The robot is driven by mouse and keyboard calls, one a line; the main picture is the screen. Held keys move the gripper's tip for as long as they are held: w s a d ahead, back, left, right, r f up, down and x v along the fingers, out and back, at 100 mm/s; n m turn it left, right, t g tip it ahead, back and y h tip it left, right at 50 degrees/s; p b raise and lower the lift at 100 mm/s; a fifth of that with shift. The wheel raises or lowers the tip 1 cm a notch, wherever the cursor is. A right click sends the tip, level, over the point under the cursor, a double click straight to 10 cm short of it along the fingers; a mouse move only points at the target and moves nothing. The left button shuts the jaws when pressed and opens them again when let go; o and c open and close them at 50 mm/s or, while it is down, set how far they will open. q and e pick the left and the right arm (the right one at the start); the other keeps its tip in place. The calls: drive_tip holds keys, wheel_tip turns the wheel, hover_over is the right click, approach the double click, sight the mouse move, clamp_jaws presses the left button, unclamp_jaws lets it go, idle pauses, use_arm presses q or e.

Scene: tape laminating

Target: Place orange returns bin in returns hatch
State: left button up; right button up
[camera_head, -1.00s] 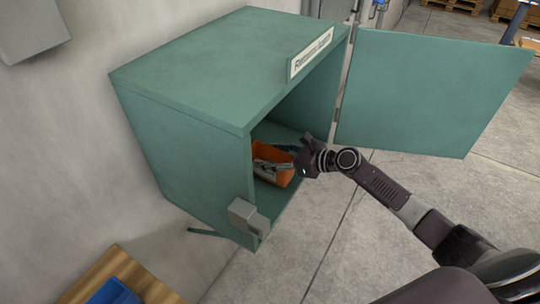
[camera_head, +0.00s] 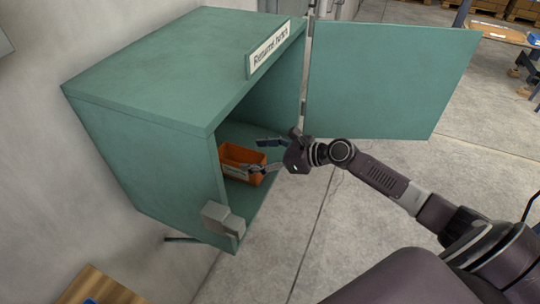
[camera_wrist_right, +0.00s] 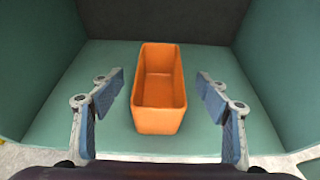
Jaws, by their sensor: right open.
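The orange returns bin (camera_head: 243,162) sits upright on the floor of the green returns hatch (camera_head: 140,60), inside its open front. In the right wrist view the bin (camera_wrist_right: 158,90) stands between my open fingers, with a gap on both sides, and looks empty. My right gripper (camera_head: 257,156) is open at the hatch opening, its fingers spread around the near end of the bin. In the wrist view the right gripper (camera_wrist_right: 160,115) touches nothing. My left gripper is not in view.
The hatch door (camera_head: 390,80) is swung wide open to the right. A grey latch block (camera_head: 222,218) sits at the hatch's front left edge. A wooden surface (camera_head: 100,288) lies below at the lower left.

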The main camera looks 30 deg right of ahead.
drive_tip(key=v, duration=0.6)
drive_tip(key=shift+b, duration=0.4)
drive_tip(key=s+d+f+n+h, duration=0.15)
drive_tip(key=d+f, duration=0.25)
drive_tip(key=f, duration=0.5)
drive_tip(key=s+d+f+n+h, duration=0.1)
drive_tip(key=d+f+n+h, duration=0.25)
drive_tip(key=f, duration=0.65)
drive_tip(key=s+d+f+n+g+h, duration=0.1)
drive_tip(key=s+f+n+g, duration=0.2)
drive_tip(key=f, duration=0.5)
drive_tip(key=s+d+f+n+h, duration=0.1)
drive_tip(key=s+d+f+n, duration=0.1)
drive_tip(key=s+f, duration=0.45)
drive_tip(key=s+a+f+n+g+h, duration=0.1)
drive_tip(key=s+a+f+n+g, duration=0.15)
drive_tip(key=s+f+n, duration=0.65)
drive_tip(key=s+a+f+n+g, duration=0.1)
drive_tip(key=s+a+f+n, duration=0.3)
drive_tip(key=s, duration=0.5)
drive_tip(key=s+a+f+n+g, duration=0.1)
drive_tip(key=s+a+f+n, duration=0.3)
drive_tip(key=s, duration=0.4)
drive_tip(key=s+a+f+n+g, duration=0.2)
drive_tip(key=s+a+f+n, duration=0.2)
drive_tip(key=s, duration=0.5)
wheel_tip(320, 180, down, 2)
drive_tip(key=shift+s+a+f, duration=0.1)
drive_tip(key=shift+s+a, duration=0.25)
drive_tip(key=shift+a, duration=0.85)
